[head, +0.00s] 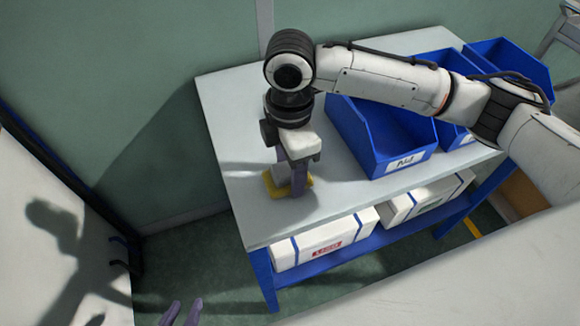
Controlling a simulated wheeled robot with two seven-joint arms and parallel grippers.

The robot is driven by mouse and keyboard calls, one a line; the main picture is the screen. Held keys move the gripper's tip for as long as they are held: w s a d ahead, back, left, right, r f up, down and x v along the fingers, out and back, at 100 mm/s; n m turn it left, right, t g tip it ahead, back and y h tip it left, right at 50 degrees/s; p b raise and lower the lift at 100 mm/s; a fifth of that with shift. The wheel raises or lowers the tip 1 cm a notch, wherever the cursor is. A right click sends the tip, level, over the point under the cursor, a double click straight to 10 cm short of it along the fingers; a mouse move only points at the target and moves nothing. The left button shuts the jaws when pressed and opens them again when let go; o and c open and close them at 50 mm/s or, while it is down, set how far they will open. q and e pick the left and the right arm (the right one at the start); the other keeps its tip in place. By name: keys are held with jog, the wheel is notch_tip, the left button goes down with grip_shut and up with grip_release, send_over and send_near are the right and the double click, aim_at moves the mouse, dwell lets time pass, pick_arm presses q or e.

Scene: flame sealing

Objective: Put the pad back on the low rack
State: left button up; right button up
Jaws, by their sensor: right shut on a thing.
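The yellow pad (272,189) is at the left front part of the grey top of the low rack (236,215). A small grey block shows on top of the pad, partly hidden by the fingers. My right gripper (294,182) points down and is shut on the pad. The pad looks at or very near the rack's top; I cannot tell whether it touches. My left gripper (182,312) shows only its purple fingertips at the bottom edge; they are apart, with nothing seen between them.
Blue open bins (375,158) stand on the right part of the rack top, beneath my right arm. White boxes (322,244) with blue straps sit on the lower blue shelf (350,254). A green wall (130,90) is behind. The rack's left end is clear.

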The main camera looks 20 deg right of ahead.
jog(key=o, duration=1.1)
jog(key=shift+f, duration=0.1)
notch_tip(320, 180, up, 12)
jog(key=p, duration=0.1)
